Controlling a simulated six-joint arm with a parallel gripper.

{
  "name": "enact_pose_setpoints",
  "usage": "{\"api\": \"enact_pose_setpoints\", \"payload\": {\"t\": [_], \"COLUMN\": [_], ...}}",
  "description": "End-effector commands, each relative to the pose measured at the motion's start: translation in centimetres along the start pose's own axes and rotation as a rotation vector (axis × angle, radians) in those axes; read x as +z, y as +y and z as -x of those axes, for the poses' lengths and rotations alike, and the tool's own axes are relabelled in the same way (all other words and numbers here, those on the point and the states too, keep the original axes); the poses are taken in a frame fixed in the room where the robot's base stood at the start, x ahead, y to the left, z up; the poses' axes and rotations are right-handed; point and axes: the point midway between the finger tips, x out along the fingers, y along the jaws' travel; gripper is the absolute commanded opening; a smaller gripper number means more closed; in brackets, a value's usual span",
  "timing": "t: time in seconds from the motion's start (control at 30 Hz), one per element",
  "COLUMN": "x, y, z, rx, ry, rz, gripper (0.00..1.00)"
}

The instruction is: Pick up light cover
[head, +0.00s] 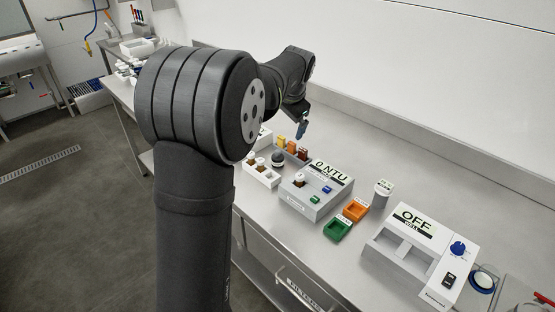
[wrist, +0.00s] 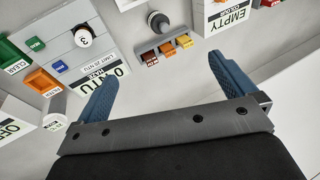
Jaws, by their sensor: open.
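A dark, rounded, knob-like piece (head: 277,158) stands on the bench between a white vial holder and a row of coloured blocks. It looks like the light cover, but I cannot be sure. The wrist view shows it as a black round piece (wrist: 158,22) near the top middle. My gripper (head: 302,126) is above the bench, beyond and to the right of this piece. In the wrist view my gripper (wrist: 160,72) has its two blue fingers wide apart with nothing between them. The dark piece lies beyond the fingertips, apart from them.
A grey meter reading 0 NTU (head: 318,193) stands right of the dark piece. Yellow, orange and brown blocks (head: 291,146) sit behind it. Green (head: 338,229) and orange (head: 355,209) trays, a grey labelled cylinder (head: 383,189) and an OFF unit (head: 410,250) stand further right. The wall bounds the bench.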

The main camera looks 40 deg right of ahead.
Motion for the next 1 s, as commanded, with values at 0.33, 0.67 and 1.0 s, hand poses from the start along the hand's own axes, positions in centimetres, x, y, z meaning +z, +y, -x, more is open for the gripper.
{"api": "enact_pose_setpoints", "payload": {"t": [0.33,0.67,1.0], "x": [0.0,0.0,0.0], "y": [0.0,0.0,0.0], "z": [2.2,2.1,1.9], "rx": [0.001,0.001,0.001], "ry": [-0.001,-0.001,-0.002], "rz": [0.0,0.0,-0.037], "gripper": [1.0,0.66,0.66]}}
